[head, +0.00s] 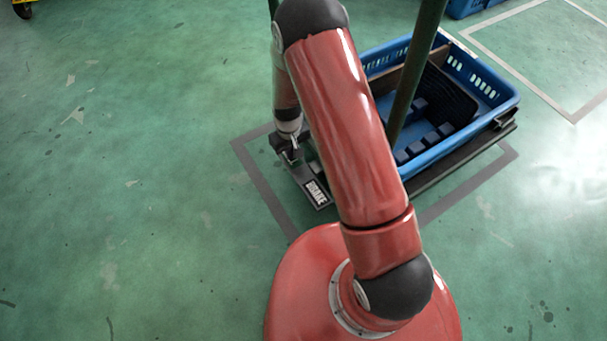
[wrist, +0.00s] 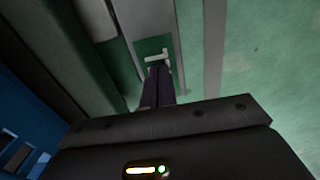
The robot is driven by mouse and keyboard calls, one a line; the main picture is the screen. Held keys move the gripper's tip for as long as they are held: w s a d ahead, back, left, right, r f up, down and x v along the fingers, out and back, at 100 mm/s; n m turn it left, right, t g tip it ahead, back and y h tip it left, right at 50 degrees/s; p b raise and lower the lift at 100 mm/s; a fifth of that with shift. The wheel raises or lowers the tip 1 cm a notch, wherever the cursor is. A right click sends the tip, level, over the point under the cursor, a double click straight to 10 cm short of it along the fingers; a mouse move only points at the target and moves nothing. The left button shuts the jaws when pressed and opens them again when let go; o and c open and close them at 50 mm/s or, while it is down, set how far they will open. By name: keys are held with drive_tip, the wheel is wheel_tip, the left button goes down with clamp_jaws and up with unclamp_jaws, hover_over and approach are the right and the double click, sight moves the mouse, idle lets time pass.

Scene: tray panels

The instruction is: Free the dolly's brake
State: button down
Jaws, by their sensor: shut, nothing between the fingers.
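The dolly (head: 468,165) is a dark low platform with a blue crate on it. A plate marked BRAKE (head: 316,192) lies at its near left corner, low over the floor. In the wrist view a small pale lever (wrist: 158,56) shows on a green patch in a grey plate (wrist: 128,25). My gripper (head: 291,156) points down over the plate in the head view, just behind the BRAKE lettering. In the wrist view its shut, empty fingers (wrist: 159,72) end right at the lever. I cannot tell whether they touch it. In the head view the lever is not discernible.
The blue crate (head: 510,100) holds dark trays and blocks. A green post (head: 419,55) rises beside it, close to my arm. Grey tape (head: 262,182) outlines the dolly's bay. Another blue crate (head: 465,8) stands at the back right.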

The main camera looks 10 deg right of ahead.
drive_tip(key=shift+f, duration=0.25)
drive_tip(key=shift+r+p, duration=2.25)
drive_tip(key=shift+r, duration=1.3)
